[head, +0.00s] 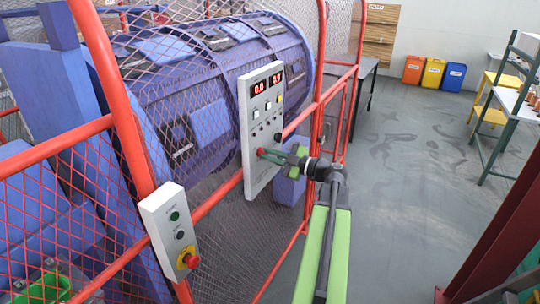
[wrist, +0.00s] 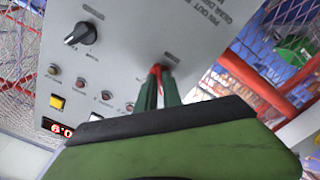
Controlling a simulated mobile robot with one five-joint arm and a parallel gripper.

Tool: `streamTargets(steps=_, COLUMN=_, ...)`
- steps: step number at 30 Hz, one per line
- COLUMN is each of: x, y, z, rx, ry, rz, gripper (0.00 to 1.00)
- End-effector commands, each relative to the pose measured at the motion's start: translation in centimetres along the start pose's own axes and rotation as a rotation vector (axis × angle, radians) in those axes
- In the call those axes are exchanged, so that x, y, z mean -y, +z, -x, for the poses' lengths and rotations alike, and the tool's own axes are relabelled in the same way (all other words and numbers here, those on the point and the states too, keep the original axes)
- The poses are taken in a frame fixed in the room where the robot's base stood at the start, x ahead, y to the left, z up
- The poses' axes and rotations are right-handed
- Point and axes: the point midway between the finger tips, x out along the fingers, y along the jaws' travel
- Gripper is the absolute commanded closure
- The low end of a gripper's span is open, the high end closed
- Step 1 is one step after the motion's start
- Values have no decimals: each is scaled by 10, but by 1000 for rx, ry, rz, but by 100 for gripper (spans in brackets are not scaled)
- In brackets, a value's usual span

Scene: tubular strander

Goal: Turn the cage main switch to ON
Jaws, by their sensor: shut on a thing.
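A grey control panel (head: 262,125) is mounted on the red cage frame. My gripper (head: 270,154) reaches its lower part from the right. In the wrist view my green fingers (wrist: 160,80) are shut on a red switch handle (wrist: 155,69) on the panel face. Only a small red part shows between the fingertips. The label beside it is too blurred to read, so I cannot tell its position. A black rotary knob (wrist: 80,33) sits on the same panel, apart from the fingers.
Several small buttons and lamps and red number displays (head: 266,83) are on the panel. A smaller box (head: 170,228) with a red emergency button (head: 188,258) is at lower left. Red rails and mesh (head: 130,140) stand before the purple drum (head: 210,90).

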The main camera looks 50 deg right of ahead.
Motion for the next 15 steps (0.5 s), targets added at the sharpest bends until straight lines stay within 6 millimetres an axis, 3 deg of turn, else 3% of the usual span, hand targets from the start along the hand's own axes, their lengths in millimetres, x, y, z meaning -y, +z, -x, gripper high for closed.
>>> streamTargets(steps=15, x=-2, y=1, z=2, rx=3, ry=4, rz=-81, gripper=100)
